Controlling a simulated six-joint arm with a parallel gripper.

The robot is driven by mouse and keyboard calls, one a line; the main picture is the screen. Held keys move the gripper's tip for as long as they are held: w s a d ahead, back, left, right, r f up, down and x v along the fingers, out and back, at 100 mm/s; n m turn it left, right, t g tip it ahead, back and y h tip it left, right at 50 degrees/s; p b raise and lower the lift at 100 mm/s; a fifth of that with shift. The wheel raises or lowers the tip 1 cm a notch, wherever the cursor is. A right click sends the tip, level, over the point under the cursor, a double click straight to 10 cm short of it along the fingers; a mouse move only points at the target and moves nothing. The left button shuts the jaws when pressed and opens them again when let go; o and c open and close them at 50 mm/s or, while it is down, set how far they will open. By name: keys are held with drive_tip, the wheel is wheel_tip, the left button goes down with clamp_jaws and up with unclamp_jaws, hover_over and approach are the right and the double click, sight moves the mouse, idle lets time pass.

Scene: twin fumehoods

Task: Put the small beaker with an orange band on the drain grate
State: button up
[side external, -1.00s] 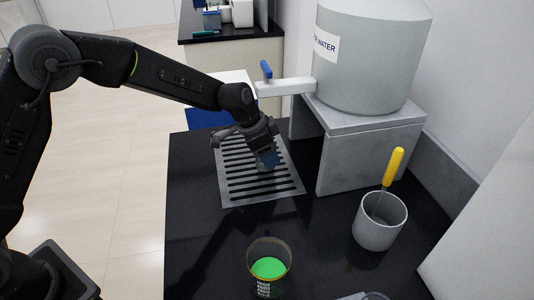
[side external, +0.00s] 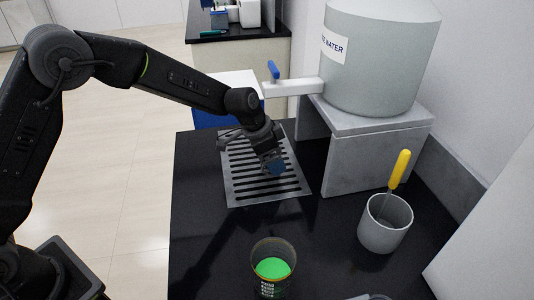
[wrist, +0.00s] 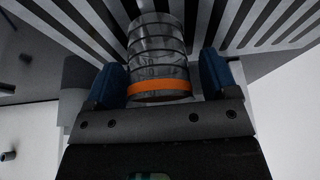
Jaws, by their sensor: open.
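The small clear beaker with the orange band (wrist: 157,45) lies between my gripper's two blue fingers (wrist: 162,82) in the wrist view. Its band is at the end nearest the gripper body. The jaws are open, with a finger on each side of it. The drain grate (side external: 243,185), a slotted metal plate set in the black counter, shows behind the beaker in the wrist view (wrist: 240,20). In the side view my gripper (side external: 275,168) is low over the grate. The beaker is hidden there, and I cannot tell whether its base touches the slats.
A grey water tank (side external: 380,60) with a white spout and blue tap (side external: 273,70) stands on a stone block (side external: 375,150) right of the grate. A grey cup (side external: 385,225) holds a yellow-handled tool. A beaker of green liquid (side external: 273,268) stands at the front. The counter's left is clear.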

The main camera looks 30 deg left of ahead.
drive_tip(key=v, duration=0.5)
drive_tip(key=shift+w+r, duration=0.1)
drive_tip(key=shift+r, duration=0.05)
drive_tip(key=s+a, duration=0.9)
drive_tip(key=s+a+r+n+t+y, duration=0.1)
drive_tip(key=s+r+n, duration=0.3)
drive_tip(key=s, duration=0.7)
drive_tip(key=s+a+r+n+t+y, duration=0.1)
drive_tip(key=s+a+r+n+y, duration=0.1)
drive_tip(key=s+r+n, duration=0.3)
drive_tip(key=s+r, duration=0.3)
drive_tip(key=s, duration=0.3)
drive_tip(key=shift+s+a, duration=0.15)
drive_tip(key=shift+a, duration=0.2)
